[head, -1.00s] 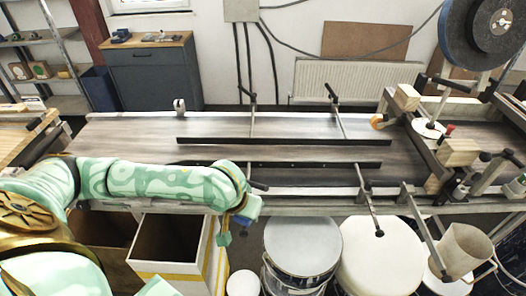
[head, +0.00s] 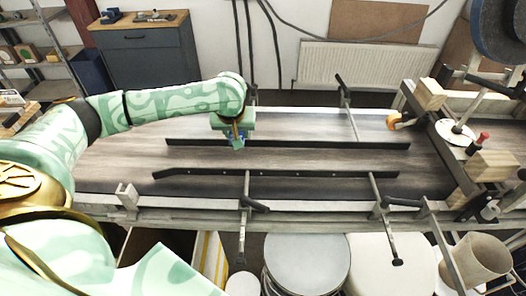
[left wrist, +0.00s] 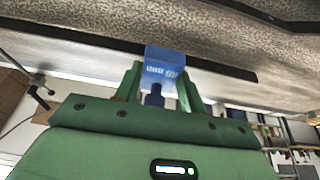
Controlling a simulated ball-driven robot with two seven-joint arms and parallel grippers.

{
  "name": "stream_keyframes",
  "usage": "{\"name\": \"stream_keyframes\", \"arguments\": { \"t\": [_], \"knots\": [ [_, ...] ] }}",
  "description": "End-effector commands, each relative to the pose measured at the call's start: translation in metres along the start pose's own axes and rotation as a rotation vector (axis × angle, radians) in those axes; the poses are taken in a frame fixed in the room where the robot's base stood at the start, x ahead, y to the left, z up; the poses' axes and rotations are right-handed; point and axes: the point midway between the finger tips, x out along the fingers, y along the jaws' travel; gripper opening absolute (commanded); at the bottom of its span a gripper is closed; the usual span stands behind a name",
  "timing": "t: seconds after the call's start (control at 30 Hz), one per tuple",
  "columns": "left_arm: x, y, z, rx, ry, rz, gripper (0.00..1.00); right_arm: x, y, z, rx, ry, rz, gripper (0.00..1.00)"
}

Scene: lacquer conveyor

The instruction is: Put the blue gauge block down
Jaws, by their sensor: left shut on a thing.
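The blue gauge block (left wrist: 165,62) shows in the left wrist view with pale markings on its face. My left gripper (head: 236,141) is shut on it, with a green finger on each side. In the head view the gripper hangs over the far part of the conveyor belt (head: 330,159), by the left part of the dark far guide rail (head: 330,145). The block is mostly hidden by the gripper there. I cannot tell whether it touches the belt. My right gripper is not in view.
A dark near guide rail (head: 300,174) runs along the belt, with clear belt between the rails. Clamp rods with handles (head: 255,205) cross the front edge. Buckets (head: 306,262) stand below.

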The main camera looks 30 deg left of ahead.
Motion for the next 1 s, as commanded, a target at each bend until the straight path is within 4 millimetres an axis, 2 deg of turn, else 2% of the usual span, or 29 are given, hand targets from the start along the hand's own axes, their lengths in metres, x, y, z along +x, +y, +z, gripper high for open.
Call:
{"name": "stream_keyframes", "arguments": {
  "t": [0.03, 0.1, 0.2, 0.3, 0.53, 0.73, 1.0],
  "knots": [
    [0.013, 0.017, 0.000, 0.001, 0.000, 0.003, 0.08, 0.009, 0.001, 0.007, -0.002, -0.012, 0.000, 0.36],
    [0.026, 0.034, -0.001, 0.000, -0.001, 0.001, 0.08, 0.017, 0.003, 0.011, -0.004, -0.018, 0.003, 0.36],
    [0.049, 0.048, 0.003, 0.001, -0.002, -0.002, 0.08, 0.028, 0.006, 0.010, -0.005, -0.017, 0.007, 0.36],
    [0.061, 0.059, 0.004, 0.001, 0.000, -0.001, 0.08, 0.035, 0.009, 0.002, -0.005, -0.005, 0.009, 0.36],
    [0.075, 0.071, 0.005, 0.001, 0.001, -0.001, 0.08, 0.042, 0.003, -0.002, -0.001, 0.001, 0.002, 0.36],
    [0.106, 0.072, 0.017, 0.002, 0.000, -0.004, 0.08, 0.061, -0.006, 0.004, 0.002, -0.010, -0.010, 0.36],
    [0.104, 0.072, 0.017, 0.001, 0.002, -0.002, 0.08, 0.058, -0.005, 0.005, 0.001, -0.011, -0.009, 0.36]
  ]
}}
